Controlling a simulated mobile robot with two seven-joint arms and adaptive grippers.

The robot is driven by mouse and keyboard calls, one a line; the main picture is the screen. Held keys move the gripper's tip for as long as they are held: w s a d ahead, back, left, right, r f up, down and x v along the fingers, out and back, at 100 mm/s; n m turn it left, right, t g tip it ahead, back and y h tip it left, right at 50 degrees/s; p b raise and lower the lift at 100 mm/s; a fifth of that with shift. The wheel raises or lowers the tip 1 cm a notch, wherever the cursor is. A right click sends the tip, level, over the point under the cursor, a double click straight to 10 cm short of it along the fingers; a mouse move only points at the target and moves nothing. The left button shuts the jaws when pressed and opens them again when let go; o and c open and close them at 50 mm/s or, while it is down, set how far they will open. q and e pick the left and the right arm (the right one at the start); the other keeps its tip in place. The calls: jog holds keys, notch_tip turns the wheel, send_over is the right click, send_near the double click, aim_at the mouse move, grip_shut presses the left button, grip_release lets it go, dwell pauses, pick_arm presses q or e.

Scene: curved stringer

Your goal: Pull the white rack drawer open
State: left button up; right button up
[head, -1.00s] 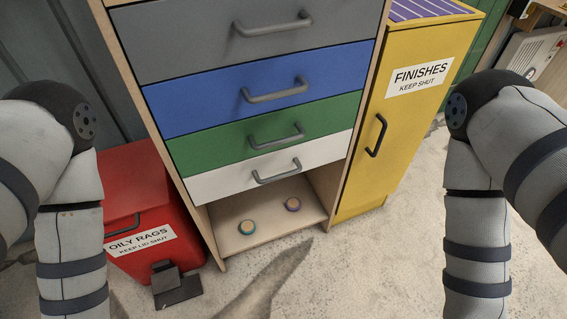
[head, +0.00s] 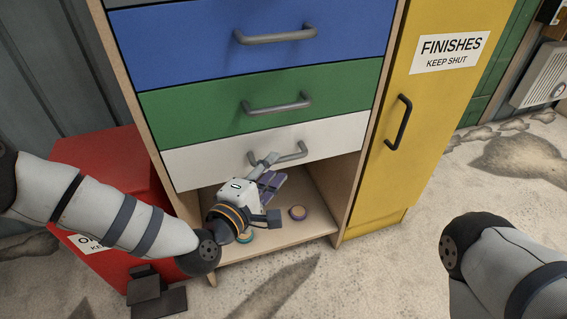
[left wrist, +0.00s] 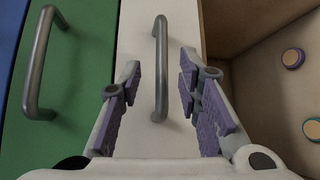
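The white drawer (head: 205,164) is the lowest in the rack, flush with its front and shut. Its grey bar handle (head: 292,153) shows partly behind my left gripper (head: 272,170). In the left wrist view, the handle (left wrist: 161,50) stands between the two purple-padded fingers of my left gripper (left wrist: 160,78). One finger is on each side of the bar, with visible gaps, so the gripper is open and not clamped. The white drawer front (left wrist: 140,25) is straight ahead. My right arm is at the lower right in the head view; its gripper is out of view.
Green (head: 180,112) and blue (head: 170,50) drawers sit above. An open shelf (head: 320,222) below holds two small round items, one purple-rimmed (head: 298,213). A red bin (head: 90,165) stands left, a yellow cabinet (head: 425,120) right.

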aim_at(282, 161)
pick_arm(q)
jog(key=x, duration=0.5)
jog(key=shift+w+d+f+b, duration=0.1)
jog(key=shift+w+d+b, duration=0.1)
jog(key=shift+b, duration=0.2)
jog(key=shift+s, duration=0.1)
pick_arm(e)
jog(key=shift+s+f, duration=0.2)
jog(key=shift+f, duration=0.2)
pick_arm(q)
grip_shut()
jog(key=shift+s, duration=0.15)
